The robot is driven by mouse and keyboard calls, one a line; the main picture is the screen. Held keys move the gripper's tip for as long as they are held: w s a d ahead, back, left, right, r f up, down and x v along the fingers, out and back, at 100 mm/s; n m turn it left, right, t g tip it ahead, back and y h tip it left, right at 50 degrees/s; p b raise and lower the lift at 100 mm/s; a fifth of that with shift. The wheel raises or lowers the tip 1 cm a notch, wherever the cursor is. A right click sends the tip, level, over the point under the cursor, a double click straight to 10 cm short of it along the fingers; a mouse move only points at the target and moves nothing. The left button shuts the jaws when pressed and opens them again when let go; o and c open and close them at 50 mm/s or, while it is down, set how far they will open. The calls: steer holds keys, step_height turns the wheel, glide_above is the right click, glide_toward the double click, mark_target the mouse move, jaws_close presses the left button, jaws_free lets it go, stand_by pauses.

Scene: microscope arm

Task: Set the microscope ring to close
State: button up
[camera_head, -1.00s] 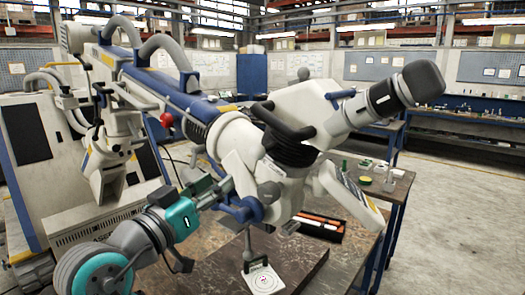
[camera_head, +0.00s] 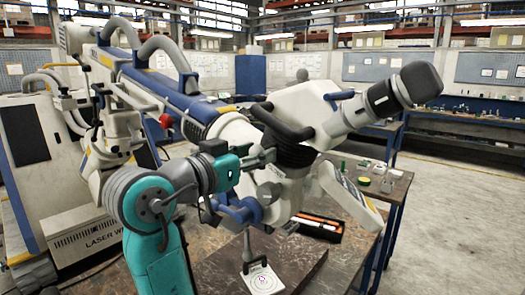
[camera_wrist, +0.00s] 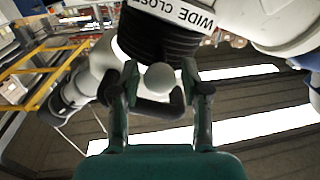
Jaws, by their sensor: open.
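The microscope arm is a large white and blue assembly, with its head (camera_head: 300,105) in the middle of the head view. Its black ribbed ring (camera_head: 293,152) sits below the head's dark handles. In the wrist view the ribbed ring (camera_wrist: 150,42) is at the top, under a white label (camera_wrist: 172,12) reading "WIDE CLOSE" upside down. A pale round knob (camera_wrist: 159,78) shows below the ring. My gripper (camera_wrist: 160,82) is open, with one finger on each side of the knob in the picture; contact cannot be told. In the head view my gripper (camera_head: 264,158) is beside the ring, partly hard to make out.
A dark bench (camera_head: 295,262) below bears a small white stand (camera_head: 262,280) and an open case with orange items (camera_head: 322,227). A dark curved bar (camera_wrist: 150,108) crosses between my fingers in the wrist view. Clear floor (camera_head: 450,200) lies to the right.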

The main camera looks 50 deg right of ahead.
mark_target(289, 145)
steer(key=shift+d, duration=1.2)
jaws_close()
